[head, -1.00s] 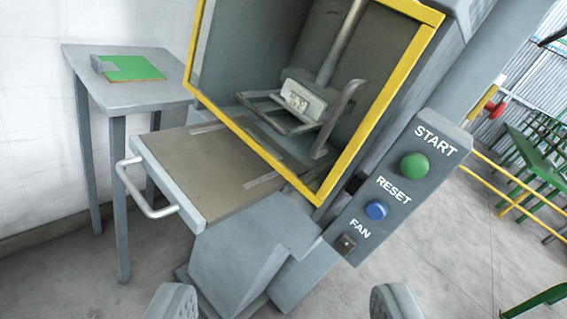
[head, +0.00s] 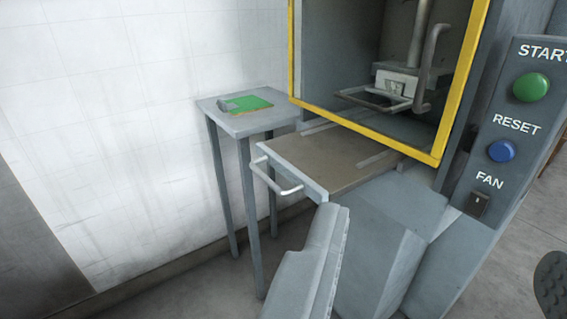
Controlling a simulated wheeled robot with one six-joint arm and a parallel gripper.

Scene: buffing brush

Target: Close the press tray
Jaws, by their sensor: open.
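The press tray (head: 335,158) is a flat brown plate with a grey front edge, pulled out of the press toward the left. Its pale bar handle (head: 274,178) sticks out from the front edge. The press (head: 395,60) has a yellow-framed opening with a press head inside. My gripper (head: 440,275) is open and empty, its two fingers wide apart at the bottom of the view. The left finger is just below the tray handle in the picture. I cannot tell whether it touches anything.
A control panel with a green START button (head: 531,87), a blue RESET button (head: 501,151) and a FAN switch (head: 478,203) is at the right. A small grey table (head: 225,120) with a green board (head: 248,104) stands beyond the tray. Floor at lower left is free.

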